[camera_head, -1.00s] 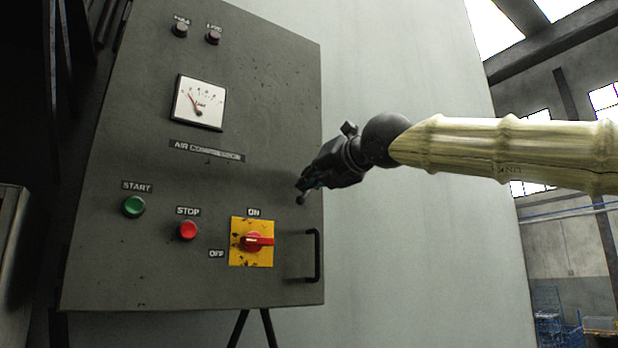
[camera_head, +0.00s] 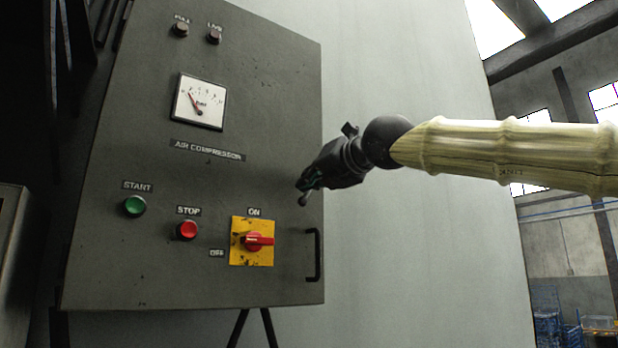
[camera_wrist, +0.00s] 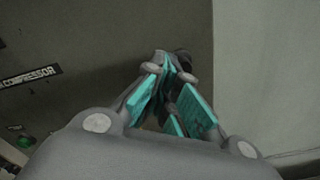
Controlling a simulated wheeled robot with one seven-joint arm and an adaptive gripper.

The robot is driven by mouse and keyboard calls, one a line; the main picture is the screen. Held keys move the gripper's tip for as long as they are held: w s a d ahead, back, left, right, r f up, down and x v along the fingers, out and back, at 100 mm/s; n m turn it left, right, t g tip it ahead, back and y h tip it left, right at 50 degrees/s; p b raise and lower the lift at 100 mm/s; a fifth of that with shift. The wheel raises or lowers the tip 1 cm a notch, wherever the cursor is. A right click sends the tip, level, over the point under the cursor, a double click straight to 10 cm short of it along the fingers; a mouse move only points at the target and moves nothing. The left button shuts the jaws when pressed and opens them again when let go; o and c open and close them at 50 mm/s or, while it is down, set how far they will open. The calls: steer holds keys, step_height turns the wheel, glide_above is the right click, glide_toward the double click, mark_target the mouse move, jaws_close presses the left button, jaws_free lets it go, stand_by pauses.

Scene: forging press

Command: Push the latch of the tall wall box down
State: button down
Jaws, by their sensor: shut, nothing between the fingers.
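The tall grey wall box (camera_head: 150,265) fills the left half of the head view. The latch (camera_head: 302,200) is a small dark knob near the right edge of its door, above the black handle. My gripper (camera_head: 308,183) is shut and empty, its tips just above the latch in the picture. I cannot tell whether they touch it. In the wrist view my teal-padded gripper (camera_wrist: 172,72) points at the box door (camera_wrist: 90,45). A dark piece (camera_wrist: 184,60) just beyond the fingertips may be the latch, mostly hidden by the fingers.
The door carries a black bar handle (camera_head: 316,255), a red rotary switch on a yellow plate (camera_head: 238,258), a red stop button (camera_head: 188,230), a green start button (camera_head: 134,206) and a gauge (camera_head: 200,102). A pale wall (camera_head: 420,260) lies right of the box, with free room before it.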

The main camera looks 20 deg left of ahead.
steer(key=shift+w+d+f+p, duration=0.4)
steer(key=shift+w+f+p, duration=0.1)
steer(key=shift+w+p, duration=0.1)
stand_by(3.0)
steer(key=shift+s+a+r, duration=0.15)
steer(key=shift+s+r, duration=0.2)
steer(key=shift+s, duration=0.05)
steer(key=shift+s+a+r, duration=0.1)
steer(key=shift+s+r, duration=0.1)
stand_by(0.3)
steer(key=b+v, duration=0.2)
steer(key=v, duration=0.6)
steer(key=shift+s+a, duration=0.15)
steer(key=shift+s, duration=0.15)
steer(key=shift+r, duration=0.1)
stand_by(0.6)
